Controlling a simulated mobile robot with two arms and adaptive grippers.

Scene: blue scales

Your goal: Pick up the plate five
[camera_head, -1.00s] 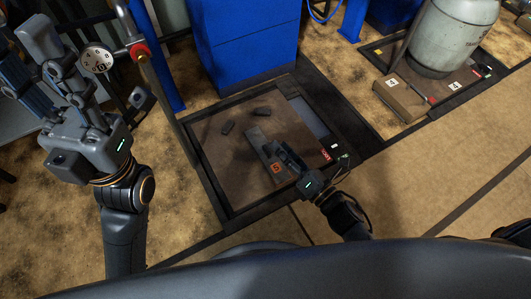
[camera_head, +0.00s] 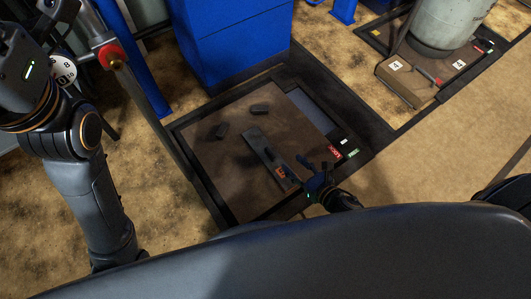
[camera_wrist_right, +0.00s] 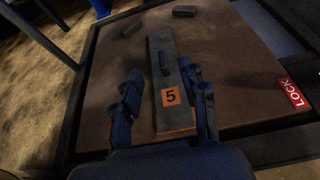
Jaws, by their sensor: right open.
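Plate five is a long dark grey bar (camera_head: 262,148) with a raised handle and an orange label reading 5. It lies flat on the brown scale platform (camera_head: 215,165). In the right wrist view the plate (camera_wrist_right: 159,48) runs away from me, its labelled end nearest. My right gripper (camera_head: 314,164) is open and empty by the labelled end. In the right wrist view the fingers of this gripper (camera_wrist_right: 162,76) stand on either side of the plate, apart from the handle. My left gripper (camera_head: 28,65) is at the upper left, its fingers mostly out of frame.
Two small dark blocks (camera_head: 260,107) (camera_head: 222,130) lie on the platform. A red LOCK label (camera_head: 334,152) is at its right edge. A blue cabinet (camera_head: 235,40) stands behind. A second scale with a box marked 4 (camera_head: 400,83) and a grey tank (camera_head: 445,25) is at upper right.

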